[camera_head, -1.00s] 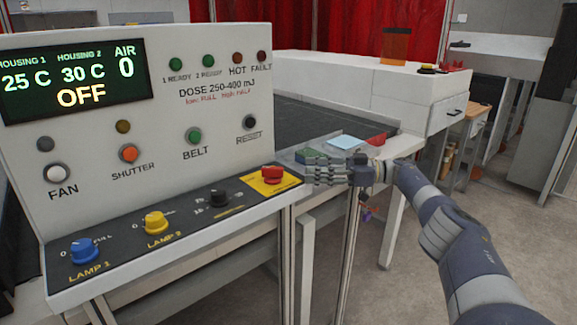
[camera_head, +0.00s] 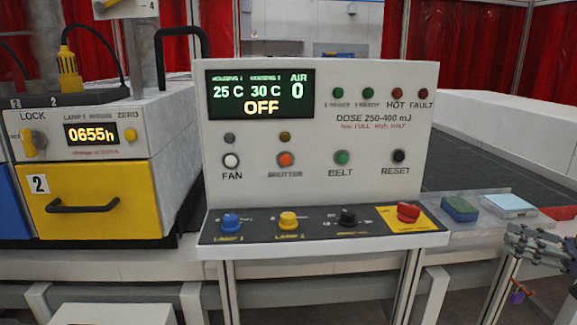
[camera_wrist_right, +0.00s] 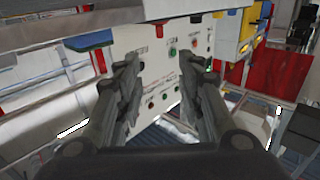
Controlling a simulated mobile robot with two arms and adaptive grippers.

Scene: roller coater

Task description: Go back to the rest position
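My right gripper (camera_head: 540,250) is at the right edge of the head view, partly cut off, beside the control panel (camera_head: 310,190). It is clear of the panel's buttons and knobs. In the right wrist view the two fingers of the right gripper (camera_wrist_right: 160,80) stand apart with nothing between them. The panel's white face (camera_wrist_right: 155,45) shows beyond them. My left gripper is not in view.
The panel display (camera_head: 260,94) reads OFF, 25 C, 30 C and AIR 0. A red knob (camera_head: 408,212) sits on a yellow plate. A yellow drawer (camera_head: 95,200) is at left.

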